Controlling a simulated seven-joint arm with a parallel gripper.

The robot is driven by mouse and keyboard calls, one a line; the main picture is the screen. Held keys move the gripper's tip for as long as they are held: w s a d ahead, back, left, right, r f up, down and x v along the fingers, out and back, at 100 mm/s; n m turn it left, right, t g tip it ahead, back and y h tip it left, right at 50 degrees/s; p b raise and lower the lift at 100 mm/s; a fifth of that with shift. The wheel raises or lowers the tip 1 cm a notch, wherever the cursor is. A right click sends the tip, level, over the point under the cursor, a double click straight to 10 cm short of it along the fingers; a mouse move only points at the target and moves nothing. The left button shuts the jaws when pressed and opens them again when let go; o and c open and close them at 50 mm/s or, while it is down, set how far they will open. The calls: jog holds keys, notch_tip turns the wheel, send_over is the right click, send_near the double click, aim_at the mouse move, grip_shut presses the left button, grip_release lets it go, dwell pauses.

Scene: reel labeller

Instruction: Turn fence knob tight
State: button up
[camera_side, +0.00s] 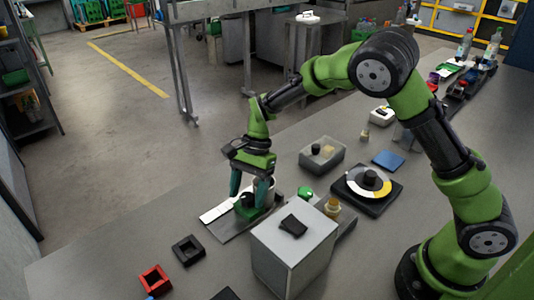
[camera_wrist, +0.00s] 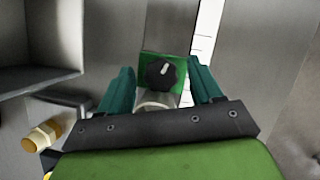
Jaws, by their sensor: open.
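The fence is a green block with a black round knob on top. In the side view the knob (camera_side: 247,200) and green fence (camera_side: 252,212) are low between my fingers, partly hidden by them. In the wrist view the knob (camera_wrist: 161,73), with a white pointer mark, sits on the green fence (camera_wrist: 148,58). My gripper (camera_side: 252,188) is open and points down over the fence. In the wrist view my gripper (camera_wrist: 162,77) has one teal finger on each side of the knob, with visible gaps. I cannot tell how tight the knob is.
A white strip (camera_side: 216,213) lies left of the fence. A grey box (camera_side: 294,252) stands close in front, with a brass fitting (camera_side: 332,207) and green button (camera_side: 305,193) behind it. Black (camera_side: 187,250) and red (camera_side: 155,280) square holders lie front left.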

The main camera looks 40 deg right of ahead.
jog(key=c, duration=1.1)
jog(key=shift+o, duration=0.2)
jog(key=shift+s+m+t, duration=0.1)
jog(key=shift+m+t, duration=0.5)
jog(key=shift+m, duration=0.85)
jog(key=shift+m+t, duration=0.6)
jog(key=shift+m, duration=0.85)
jog(key=o, duration=1.1)
jog(key=shift+c, duration=0.2)
